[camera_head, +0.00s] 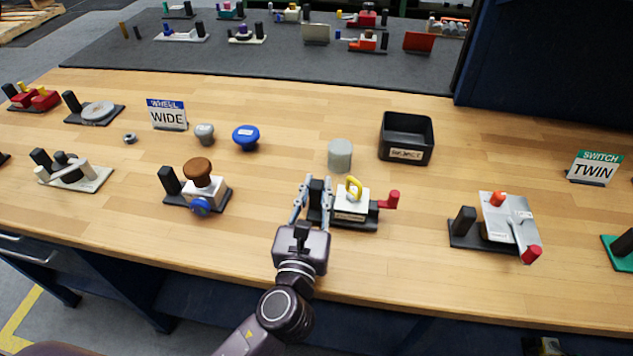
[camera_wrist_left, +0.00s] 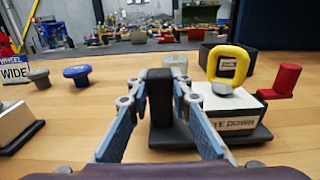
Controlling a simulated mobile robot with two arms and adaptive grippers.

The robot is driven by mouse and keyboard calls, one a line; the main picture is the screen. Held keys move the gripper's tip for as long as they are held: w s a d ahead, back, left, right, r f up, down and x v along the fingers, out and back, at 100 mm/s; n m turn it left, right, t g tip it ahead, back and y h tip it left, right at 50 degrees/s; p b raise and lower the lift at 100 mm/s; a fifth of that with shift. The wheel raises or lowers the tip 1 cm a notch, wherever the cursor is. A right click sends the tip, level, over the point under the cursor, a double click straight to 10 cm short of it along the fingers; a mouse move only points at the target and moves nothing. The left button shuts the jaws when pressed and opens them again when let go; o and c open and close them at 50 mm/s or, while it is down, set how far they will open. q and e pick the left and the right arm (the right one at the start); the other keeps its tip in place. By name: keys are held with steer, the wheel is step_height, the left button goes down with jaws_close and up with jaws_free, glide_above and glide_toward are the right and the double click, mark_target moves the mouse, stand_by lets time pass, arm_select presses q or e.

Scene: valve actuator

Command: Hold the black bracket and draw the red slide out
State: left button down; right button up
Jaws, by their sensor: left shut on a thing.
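The device in front of me has a black base, an upright black bracket (camera_head: 317,192) at its left end and a white block (camera_head: 351,203) with a yellow loop (camera_head: 354,187) on top. A red slide (camera_head: 390,200) sticks out at its right end. My left gripper (camera_head: 315,188) is shut on the black bracket, one finger on each side. In the left wrist view the bracket (camera_wrist_left: 160,96) stands upright between the fingers, and the red slide (camera_wrist_left: 285,81) shows at the right. The block's label is partly readable as "YE DOWN". My right gripper is in neither view.
A grey cylinder (camera_head: 340,154) and a black "REJECT" bin (camera_head: 406,138) stand behind the device. A brown-knobbed device (camera_head: 199,183) stands left, and a grey plate device (camera_head: 497,223) with red knobs stands right.

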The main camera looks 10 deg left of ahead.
arm_select(q)
steer(key=shift+f, duration=0.6)
stand_by(1.1)
